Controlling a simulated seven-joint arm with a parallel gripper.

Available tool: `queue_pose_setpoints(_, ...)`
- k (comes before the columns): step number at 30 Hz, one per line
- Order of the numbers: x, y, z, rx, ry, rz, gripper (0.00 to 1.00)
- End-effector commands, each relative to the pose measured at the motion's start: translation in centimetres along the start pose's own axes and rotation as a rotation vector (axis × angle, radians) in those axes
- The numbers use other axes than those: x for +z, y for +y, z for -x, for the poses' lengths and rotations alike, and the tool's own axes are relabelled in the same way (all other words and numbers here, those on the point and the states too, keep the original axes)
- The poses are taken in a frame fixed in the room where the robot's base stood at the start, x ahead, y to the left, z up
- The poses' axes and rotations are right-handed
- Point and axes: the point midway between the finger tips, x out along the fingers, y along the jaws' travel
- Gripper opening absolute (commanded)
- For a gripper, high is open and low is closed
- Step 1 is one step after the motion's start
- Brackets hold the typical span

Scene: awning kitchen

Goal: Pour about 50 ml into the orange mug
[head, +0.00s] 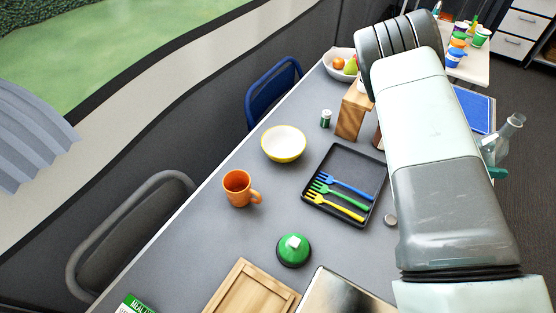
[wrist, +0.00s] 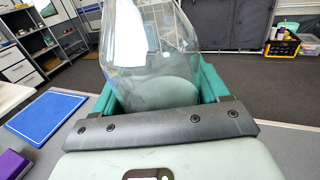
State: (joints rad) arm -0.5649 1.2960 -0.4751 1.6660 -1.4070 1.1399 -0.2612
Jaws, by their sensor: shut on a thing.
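The orange mug (head: 237,187) stands upright on the grey table, left of the black tray, its handle toward the lower right. My gripper (wrist: 160,90) is shut on a clear glass bottle (wrist: 150,55), with a teal finger on each side of it. In the head view the bottle (head: 503,140) shows at the right, behind my arm, far to the right of the mug. It looks slightly tilted there. I cannot tell how much liquid is in it. The mug's inside is only partly visible.
A black tray (head: 341,160) with several coloured forks, a yellow-white bowl (head: 284,143), a green-lidded item (head: 293,250) and a wooden board (head: 252,290) surround the mug. A wooden block (head: 351,115) and a blue mat (head: 474,108) lie farther back. Table around the mug is clear.

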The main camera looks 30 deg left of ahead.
Motion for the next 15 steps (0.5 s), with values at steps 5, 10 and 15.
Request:
queue_pose_setpoints(5, 1.7, 0.1, 0.0, 0.001, -0.001, -0.004, 0.35)
queue_pose_setpoints(10, 4.8, 0.1, 0.0, 0.000, 0.000, -0.004, 0.35)
queue_pose_setpoints(15, 7.3, 0.0, 0.0, 0.000, 0.000, -0.003, 0.35)
